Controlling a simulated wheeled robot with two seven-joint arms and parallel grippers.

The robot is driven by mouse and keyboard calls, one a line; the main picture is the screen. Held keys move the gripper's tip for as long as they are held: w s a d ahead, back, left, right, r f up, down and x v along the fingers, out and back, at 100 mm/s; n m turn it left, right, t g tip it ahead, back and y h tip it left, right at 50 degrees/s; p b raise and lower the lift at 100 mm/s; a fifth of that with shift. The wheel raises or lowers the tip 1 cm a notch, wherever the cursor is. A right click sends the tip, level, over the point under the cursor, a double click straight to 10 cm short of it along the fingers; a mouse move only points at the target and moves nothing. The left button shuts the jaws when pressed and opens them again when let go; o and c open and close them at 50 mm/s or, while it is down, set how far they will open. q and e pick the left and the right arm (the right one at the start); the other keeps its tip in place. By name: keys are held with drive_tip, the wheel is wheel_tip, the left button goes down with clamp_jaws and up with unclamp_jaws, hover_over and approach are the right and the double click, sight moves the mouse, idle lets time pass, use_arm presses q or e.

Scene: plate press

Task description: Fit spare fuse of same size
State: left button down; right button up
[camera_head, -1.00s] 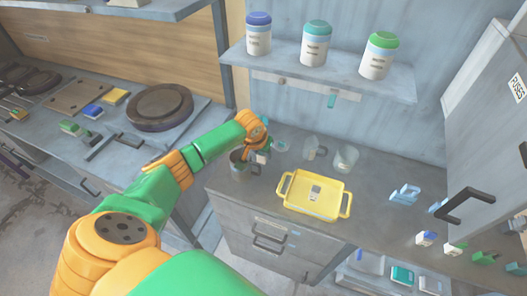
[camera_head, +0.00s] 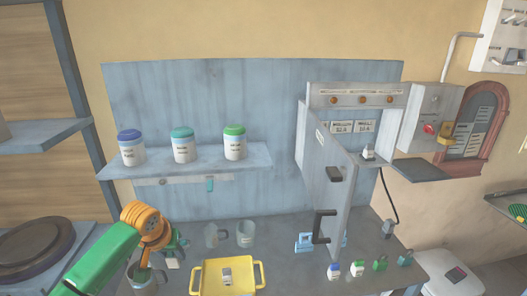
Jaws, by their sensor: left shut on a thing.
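My left gripper (camera_head: 177,248) is at the lower left, over the counter, left of the yellow tray. It is shut on a small pale thing (camera_head: 173,263), mostly hidden and too small to identify. A small pale piece with dark marks (camera_head: 227,276) lies in the yellow tray (camera_head: 250,263). The fuse cabinet stands at the back right with its grey door (camera_head: 324,185) swung open. Inside are labels and a small white piece (camera_head: 368,152), perhaps a fuse. Small blue-and-white (camera_head: 334,270), green-and-white (camera_head: 357,268) and green (camera_head: 380,264) pieces stand along the counter front. My right gripper is not in view.
A metal mug (camera_head: 145,283) stands below the left gripper, with clear cups (camera_head: 246,233) behind the tray. Pale blue pieces (camera_head: 304,242) sit near the open door, which juts out over the counter. Three lidded jars (camera_head: 183,146) stand on the wall shelf.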

use_arm(q)
drive_tip(key=s+d+r+m+h+b, duration=0.1)
drive_tip(key=s+d+r+m, duration=0.1)
drive_tip(key=s+d+r, duration=0.3)
drive_tip(key=s+d+r+m+b, duration=0.1)
drive_tip(key=s+d+r+b, duration=0.1)
drive_tip(key=d+r, duration=0.45)
drive_tip(key=s+f+m+h+b, duration=0.1)
drive_tip(key=s+m+b, duration=0.1)
drive_tip(key=s, duration=1.1)
drive_tip(key=shift+d+f, duration=0.25)
drive_tip(key=shift+d, duration=0.1)
drive_tip(key=shift+d, duration=0.1)
